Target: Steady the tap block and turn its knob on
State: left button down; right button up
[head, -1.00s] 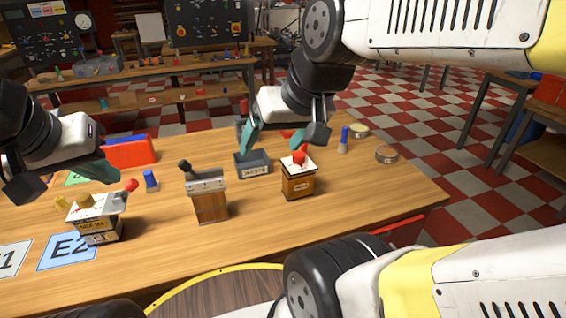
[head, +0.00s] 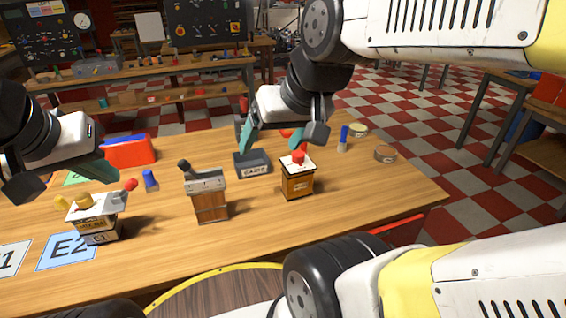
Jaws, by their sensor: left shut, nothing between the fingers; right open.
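A block with a white top (head: 95,208) stands at the left of the table. It has yellow knobs on top and a red-tipped arm at its right; I take it as the tap block, but cannot be sure. My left gripper (head: 108,172) is shut and empty, above and behind this block, apart from it. A wooden block with a grey top and a dark lever (head: 209,200) stands in the middle. An orange-brown box with a red knob (head: 298,182) stands to its right. My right gripper (head: 270,145) is open and empty, behind and above that box.
A grey labelled tray (head: 253,168) lies below my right gripper. A red bin (head: 130,152), a blue peg (head: 151,181), another blue peg (head: 344,138) and round tins (head: 385,153) stand around. A blue E2 card (head: 66,252) lies at the front left. The front middle is clear.

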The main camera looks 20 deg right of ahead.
aim_at(298, 157)
jog(key=k, duration=0.6)
jog(key=l+u, duration=0.1)
jog(key=u, duration=0.3)
jog(key=l+u, duration=0.15)
jog(key=u, duration=0.25)
jog(key=l+u, duration=0.1)
jog(key=u, duration=0.3)
jog(key=k+l, duration=0.1)
jog(key=l, duration=0.35)
jog(key=k+l, duration=0.1)
jog(key=l, duration=0.35)
jog(key=k+l, duration=0.1)
jog(key=l, duration=0.35)
jog(key=k+l, duration=0.15)
jog(key=l, duration=0.3)
jog(key=k+l, duration=0.1)
jog(key=l, duration=0.3)
jog(key=k+l, duration=0.1)
jog(key=l, duration=0.35)
jog(key=k+l, duration=0.1)
jog(key=l, duration=0.35)
